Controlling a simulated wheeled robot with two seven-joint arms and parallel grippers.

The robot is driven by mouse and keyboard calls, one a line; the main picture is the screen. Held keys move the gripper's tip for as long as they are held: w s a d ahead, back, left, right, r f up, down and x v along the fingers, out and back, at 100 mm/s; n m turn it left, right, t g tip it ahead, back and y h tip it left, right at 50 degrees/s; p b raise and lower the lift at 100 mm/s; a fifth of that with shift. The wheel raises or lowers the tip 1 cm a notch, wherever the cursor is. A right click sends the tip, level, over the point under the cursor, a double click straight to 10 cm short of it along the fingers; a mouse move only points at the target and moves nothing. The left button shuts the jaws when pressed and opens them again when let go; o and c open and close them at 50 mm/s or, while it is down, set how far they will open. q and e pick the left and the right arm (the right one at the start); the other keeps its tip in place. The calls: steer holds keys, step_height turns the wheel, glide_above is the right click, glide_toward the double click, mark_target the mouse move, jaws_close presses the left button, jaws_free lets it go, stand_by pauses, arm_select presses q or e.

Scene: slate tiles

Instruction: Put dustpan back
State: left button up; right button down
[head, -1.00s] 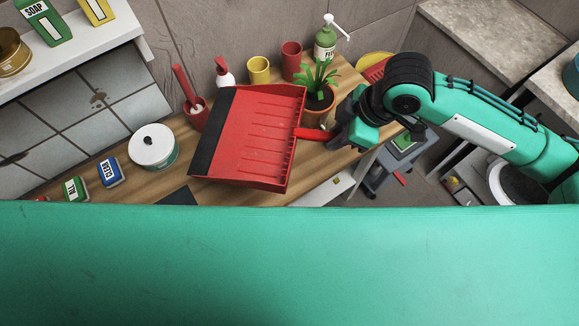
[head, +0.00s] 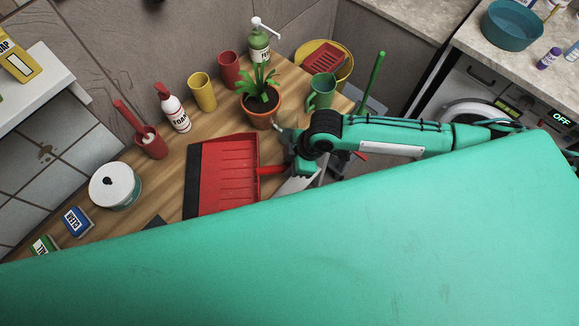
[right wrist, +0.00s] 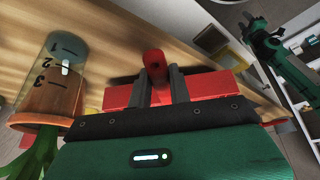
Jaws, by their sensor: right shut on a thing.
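The red dustpan (head: 238,172) with a black front lip is at the front of the wooden counter (head: 160,185) in the head view; I cannot tell whether it touches the wood. Its handle (head: 271,170) points right, into my right gripper (head: 287,168). In the right wrist view the right gripper (right wrist: 160,85) is shut around the red handle (right wrist: 153,62). A green arm with a dark end (right wrist: 256,30), apparently my left, shows at the upper right of that view; its jaws are too small to read.
A potted plant (head: 262,103) stands close behind the right gripper. A green jug (head: 321,91), a yellow basin (head: 340,68), cups, a foam bottle (head: 174,110) and a white-lidded tin (head: 114,186) stand around. A washing machine (head: 480,100) is at right.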

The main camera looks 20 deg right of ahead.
steer(key=shift+f, duration=1.3)
steer(key=c, duration=1.3)
jaws_free()
steer(key=shift+f, duration=0.1)
steer(key=b+v, duration=0.1)
steer(key=v, duration=1.1)
steer(key=shift+b, duration=0.4)
steer(key=shift+a, duration=0.1)
